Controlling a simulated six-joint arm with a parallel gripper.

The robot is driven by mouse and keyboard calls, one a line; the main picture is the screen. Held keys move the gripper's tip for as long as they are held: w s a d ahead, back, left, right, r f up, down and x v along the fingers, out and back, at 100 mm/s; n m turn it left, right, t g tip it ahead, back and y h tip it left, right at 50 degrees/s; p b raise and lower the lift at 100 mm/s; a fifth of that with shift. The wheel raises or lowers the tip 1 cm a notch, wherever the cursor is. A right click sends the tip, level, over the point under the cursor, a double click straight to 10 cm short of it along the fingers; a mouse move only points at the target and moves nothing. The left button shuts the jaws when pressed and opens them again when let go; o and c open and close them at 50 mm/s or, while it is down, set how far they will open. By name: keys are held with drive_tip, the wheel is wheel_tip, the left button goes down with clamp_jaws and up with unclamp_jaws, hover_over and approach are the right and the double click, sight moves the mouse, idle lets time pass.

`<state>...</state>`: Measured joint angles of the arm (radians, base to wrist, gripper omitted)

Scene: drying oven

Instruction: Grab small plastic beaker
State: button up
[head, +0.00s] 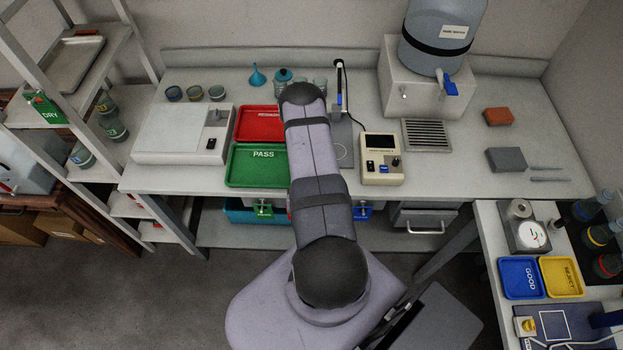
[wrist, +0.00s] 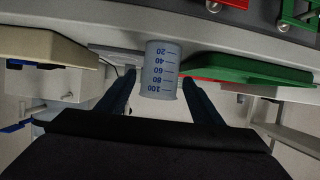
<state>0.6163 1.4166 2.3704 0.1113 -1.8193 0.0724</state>
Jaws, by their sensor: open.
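The small plastic beaker (wrist: 158,68) is a pale, translucent cup with blue graduation marks up to 100. It appears upside down in the wrist view, with its 100 mark toward my gripper. My gripper (wrist: 159,84) is open, with one dark finger on each side of the beaker. A visible gap lies between the beaker and each finger. In the head view my arm hides the gripper and whatever is at it.
A green PASS tray (head: 258,165) and a red tray (head: 261,124) lie left of my arm. A cream instrument (head: 381,158) stands to the right. Several small cups (head: 195,92) stand at the back left. A water container (head: 442,38) stands behind.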

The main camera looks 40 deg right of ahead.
drive_tip(key=shift+f+b+x, duration=0.2)
drive_tip(key=shift+b+x, duration=0.3)
drive_tip(key=shift+x, duration=1.55)
drive_tip(key=shift+s, duration=0.1)
drive_tip(key=c, duration=1.2)
drive_tip(key=shift+r, duration=0.25)
drive_tip(key=shift+r, duration=4.7)
